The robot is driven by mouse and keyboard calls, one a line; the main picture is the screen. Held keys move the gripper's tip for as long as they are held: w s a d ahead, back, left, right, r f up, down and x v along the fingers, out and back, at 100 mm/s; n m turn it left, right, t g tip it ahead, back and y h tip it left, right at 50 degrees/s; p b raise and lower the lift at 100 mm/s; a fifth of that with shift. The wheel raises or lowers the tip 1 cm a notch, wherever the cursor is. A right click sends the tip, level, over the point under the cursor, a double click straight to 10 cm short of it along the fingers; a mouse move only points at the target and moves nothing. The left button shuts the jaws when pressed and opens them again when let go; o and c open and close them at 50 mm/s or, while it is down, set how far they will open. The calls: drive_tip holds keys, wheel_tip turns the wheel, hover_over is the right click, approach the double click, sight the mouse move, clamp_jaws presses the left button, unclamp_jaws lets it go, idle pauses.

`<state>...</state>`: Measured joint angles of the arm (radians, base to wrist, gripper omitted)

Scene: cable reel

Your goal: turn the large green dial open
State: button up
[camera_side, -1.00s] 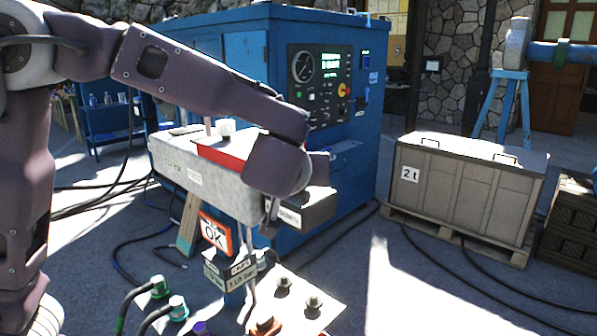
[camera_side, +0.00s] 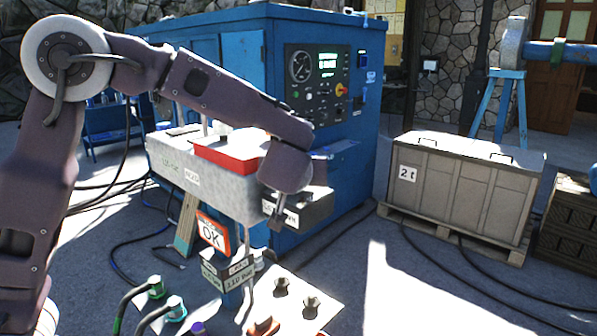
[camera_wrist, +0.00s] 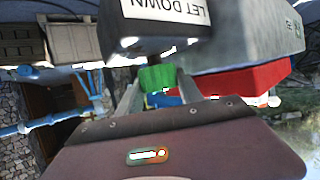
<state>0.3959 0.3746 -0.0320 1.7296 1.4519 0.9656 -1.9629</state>
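The green dial (camera_wrist: 158,78) has a ribbed rim and sits just below the dark box (camera_wrist: 170,48) with the white LET DOWN label in the wrist view. My gripper (camera_wrist: 158,84) has one finger on each side of the dial, close to its edges. I cannot tell whether the fingers press on it. A blue part shows between the fingers, nearer the camera than the dial.
The grey beam (camera_side: 215,192) carries a red block (camera_side: 228,152), close to my wrist. A blue cabinet (camera_side: 225,60) with a control panel stands behind. Below is a panel (camera_side: 320,290) with several knobs and hoses.

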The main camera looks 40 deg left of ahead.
drive_tip(key=shift+c, duration=0.6)
drive_tip(key=shift+m+h, duration=0.3)
drive_tip(key=shift+h, duration=0.1)
drive_tip(key=shift+m+t+h, duration=0.7)
drive_tip(key=shift+m+h, duration=0.2)
drive_tip(key=shift+m, duration=0.1)
drive_tip(key=m+t+h, duration=0.1)
drive_tip(key=m+h, duration=0.3)
drive_tip(key=shift+h, duration=0.7)
drive_tip(key=shift+m, duration=0.5)
